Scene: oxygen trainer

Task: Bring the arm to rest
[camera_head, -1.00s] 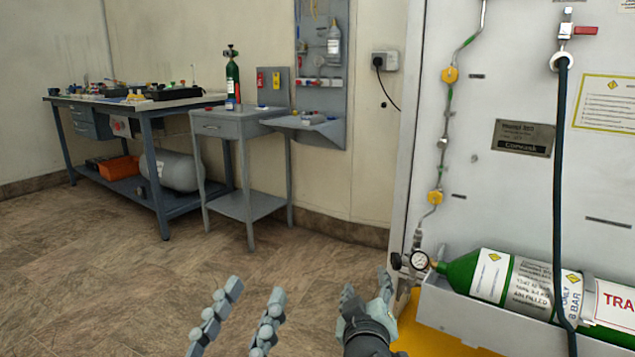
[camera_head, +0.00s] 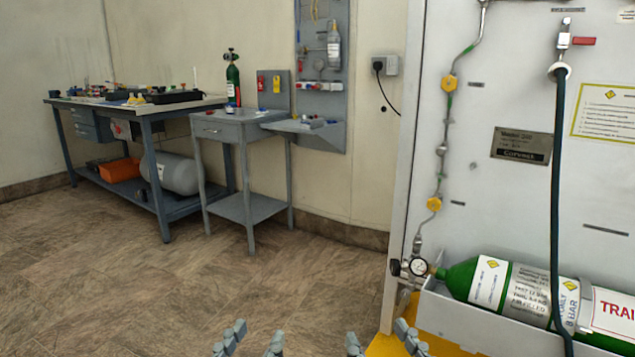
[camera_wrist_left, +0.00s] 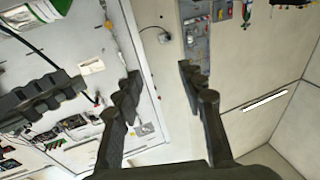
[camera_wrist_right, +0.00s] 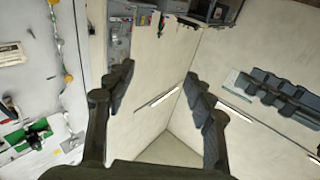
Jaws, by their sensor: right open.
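Both my grippers show only their fingertips at the bottom edge of the head view. My left gripper (camera_head: 251,340) has its fingers apart with nothing between them; its open fingers also show in the left wrist view (camera_wrist_left: 157,82). My right gripper (camera_head: 381,339) is open and empty, in front of the yellow base of the white panel; its spread fingers also show in the right wrist view (camera_wrist_right: 160,75). The rest of both arms is hidden below the head view.
A white panel (camera_head: 485,200) with pipework stands at right. A green-ended cylinder (camera_head: 490,283) lies in a grey tray (camera_head: 450,315) close to my right gripper. A workbench (camera_head: 150,105) and a small grey table (camera_head: 235,125) stand at the back left. The floor (camera_head: 150,290) between is clear.

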